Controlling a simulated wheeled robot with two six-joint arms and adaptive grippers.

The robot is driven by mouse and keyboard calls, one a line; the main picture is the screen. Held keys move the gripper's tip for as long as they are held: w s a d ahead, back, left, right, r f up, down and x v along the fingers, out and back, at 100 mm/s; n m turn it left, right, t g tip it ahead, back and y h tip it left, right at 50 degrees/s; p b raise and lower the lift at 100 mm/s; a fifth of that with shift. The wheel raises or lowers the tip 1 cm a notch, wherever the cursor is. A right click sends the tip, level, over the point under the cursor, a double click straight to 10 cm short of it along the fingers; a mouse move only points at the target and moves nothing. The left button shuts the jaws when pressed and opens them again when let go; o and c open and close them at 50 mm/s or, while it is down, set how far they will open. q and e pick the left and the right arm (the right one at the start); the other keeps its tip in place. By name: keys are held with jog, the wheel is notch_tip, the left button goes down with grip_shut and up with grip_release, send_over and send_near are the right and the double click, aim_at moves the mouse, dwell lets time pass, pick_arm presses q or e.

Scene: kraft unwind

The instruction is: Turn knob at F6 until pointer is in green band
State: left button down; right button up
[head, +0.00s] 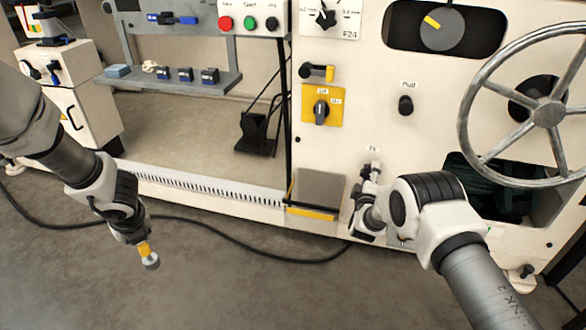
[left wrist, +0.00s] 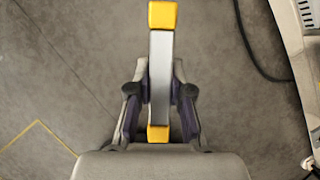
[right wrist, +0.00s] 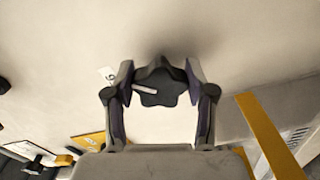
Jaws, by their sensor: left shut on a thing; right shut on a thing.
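The knob at F6 is a dark, star-shaped knob (right wrist: 158,88) with a pale pointer line aimed left; it shows in the right wrist view on the cream panel. A partly hidden label (right wrist: 107,77) is beside it. My right gripper (head: 368,178) is shut on this knob, one finger at each side, and mostly hides it in the head view. No green band can be made out near the knob. My left gripper (head: 138,240) hangs over the floor at the left, shut on a grey bar with yellow ends (left wrist: 160,75), far from the panel.
A grey box with a yellow edge (head: 318,190) juts out just left of my right gripper. A large handwheel (head: 548,113) stands to its right. Above are a yellow switch plate (head: 335,92) and a black pull knob (head: 405,105). A black cable (head: 230,246) crosses the floor.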

dwell(0.4)
jog(key=o, duration=1.2)
jog(key=shift+c, duration=0.2)
jog(key=v, duration=1.2)
